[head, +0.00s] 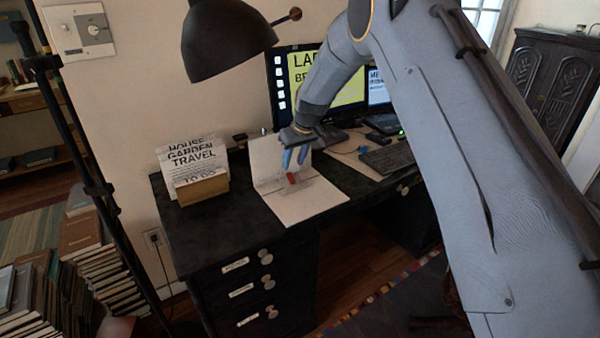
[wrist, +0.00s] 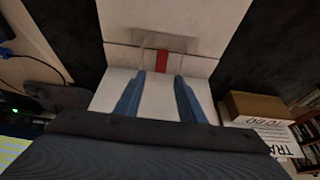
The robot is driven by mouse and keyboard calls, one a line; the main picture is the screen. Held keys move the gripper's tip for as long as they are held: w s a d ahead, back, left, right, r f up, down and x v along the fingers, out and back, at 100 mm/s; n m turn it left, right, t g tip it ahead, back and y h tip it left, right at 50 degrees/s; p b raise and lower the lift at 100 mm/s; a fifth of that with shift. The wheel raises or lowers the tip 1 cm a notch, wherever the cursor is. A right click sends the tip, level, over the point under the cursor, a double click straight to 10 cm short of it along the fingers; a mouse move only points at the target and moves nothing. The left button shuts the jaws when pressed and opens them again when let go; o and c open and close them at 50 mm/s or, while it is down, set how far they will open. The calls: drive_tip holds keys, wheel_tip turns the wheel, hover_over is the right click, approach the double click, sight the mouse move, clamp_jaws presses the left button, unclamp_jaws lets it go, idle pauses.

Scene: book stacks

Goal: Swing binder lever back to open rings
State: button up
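A pale binder (head: 309,202) lies open on the black desk, with one cover standing up at the back. It also shows in the wrist view (wrist: 220,25). A small red lever (head: 291,178) sits near the fold, and it also shows in the wrist view (wrist: 162,60) at a greyish, see-through ring mechanism (wrist: 165,41). My gripper (head: 294,162) has two blue fingers, spread apart with nothing between them. In the wrist view the fingertips (wrist: 160,75) lie on either side of the lever's line, just short of it. Whether they touch the binder cannot be told. The rings are too faint to judge.
A box of cards (head: 203,189) stands left of the binder on the desk (head: 230,240). A dark lamp (head: 228,42) hangs above. A monitor (head: 330,75) and keyboard (head: 388,155) are to the right. Some desk surface is bare in front of the box.

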sight(289, 174)
drive_tip(key=shift+p+x, duration=0.6)
drive_tip(key=shift+x, duration=2.7)
clamp_jaws()
